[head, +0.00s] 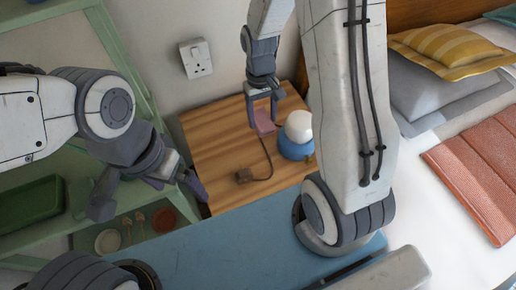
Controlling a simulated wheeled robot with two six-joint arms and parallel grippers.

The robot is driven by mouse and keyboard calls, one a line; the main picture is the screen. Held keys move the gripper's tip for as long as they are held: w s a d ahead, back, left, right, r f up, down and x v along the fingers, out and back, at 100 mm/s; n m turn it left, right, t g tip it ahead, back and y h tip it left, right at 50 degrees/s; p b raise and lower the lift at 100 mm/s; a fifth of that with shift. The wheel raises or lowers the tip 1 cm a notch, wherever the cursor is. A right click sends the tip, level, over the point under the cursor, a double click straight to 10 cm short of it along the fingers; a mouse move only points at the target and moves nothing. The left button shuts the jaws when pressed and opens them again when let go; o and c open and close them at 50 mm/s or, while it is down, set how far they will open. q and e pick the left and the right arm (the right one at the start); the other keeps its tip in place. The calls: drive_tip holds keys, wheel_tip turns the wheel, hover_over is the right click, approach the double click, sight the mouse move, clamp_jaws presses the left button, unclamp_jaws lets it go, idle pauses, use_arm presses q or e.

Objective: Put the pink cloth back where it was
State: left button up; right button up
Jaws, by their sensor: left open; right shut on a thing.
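The pink cloth (264,121) is a small folded piece over the wooden tabletop (213,153), towards its back. My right gripper (263,108) reaches down from above and is shut on the cloth, with a finger on each side. I cannot tell whether the cloth touches the tabletop. My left gripper (148,194) is open and empty, left of the tabletop and in front of the green shelf.
A lamp (298,130) with a white globe and blue base stands just right of the cloth. A wall socket (196,57) is behind. The green shelf (108,30) stands left, the bed (455,215) right. The tabletop's left part is clear.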

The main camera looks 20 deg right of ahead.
sight(262, 146)
drive_tip(key=shift+s+f+b, duration=0.15)
drive_tip(key=shift+f+b, duration=0.3)
drive_tip(key=shift+f, duration=0.3)
use_arm(q)
wheel_tip(262, 146, down, 4)
drive_tip(key=shift+r+b, duration=0.1)
drive_tip(key=shift+b, duration=0.95)
use_arm(e)
wheel_tip(262, 146, down, 9)
drive_tip(key=shift+f, duration=0.15)
drive_tip(key=shift+f, duration=0.2)
drive_tip(key=o, duration=0.9)
